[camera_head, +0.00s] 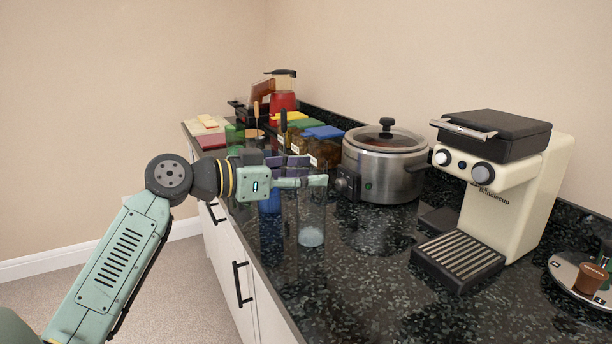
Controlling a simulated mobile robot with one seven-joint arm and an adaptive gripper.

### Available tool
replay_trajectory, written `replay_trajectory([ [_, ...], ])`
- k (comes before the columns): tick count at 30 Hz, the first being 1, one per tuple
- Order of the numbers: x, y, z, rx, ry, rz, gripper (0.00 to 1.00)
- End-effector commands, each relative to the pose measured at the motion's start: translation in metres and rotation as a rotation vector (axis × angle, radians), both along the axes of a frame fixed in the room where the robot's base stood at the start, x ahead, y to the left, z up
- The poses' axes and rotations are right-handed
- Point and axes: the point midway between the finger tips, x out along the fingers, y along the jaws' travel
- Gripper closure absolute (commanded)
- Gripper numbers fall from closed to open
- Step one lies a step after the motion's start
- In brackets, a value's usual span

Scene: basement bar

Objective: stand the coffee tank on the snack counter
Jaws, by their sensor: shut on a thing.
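A clear, see-through tank (312,215) with a pale round bottom is upright over the near left part of the dark speckled counter (350,275). My gripper (306,174) reaches in from the left and is shut on the upper part of the tank. The fingers hide part of the tank's top. I cannot tell whether its bottom touches the counter or hangs a little above it.
A slow cooker (385,165) and a cream coffee machine (500,190) stand to the right. A blue item (270,201) is just left of the tank. Coloured-lidded boxes (323,132) and a red blender (283,101) are farther back. A round tray (568,272) is at far right. Counter in front is clear.

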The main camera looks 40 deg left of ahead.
Motion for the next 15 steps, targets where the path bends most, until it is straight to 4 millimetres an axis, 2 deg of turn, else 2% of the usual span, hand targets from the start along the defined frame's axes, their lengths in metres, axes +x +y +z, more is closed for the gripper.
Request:
replay_trajectory([
  [3, 0.0002, 0.0001, -0.0046, -0.001, 0.0, 0.0, 1.0],
  [4, 0.0003, 0.0002, -0.0039, -0.001, 0.001, 0.0, 0.5],
  [12, 0.0004, 0.0002, -0.0037, -0.001, 0.0, 0.0, 0.32],
  [15, 0.0004, 0.0002, -0.0036, -0.001, 0.0, 0.0, 0.31],
])
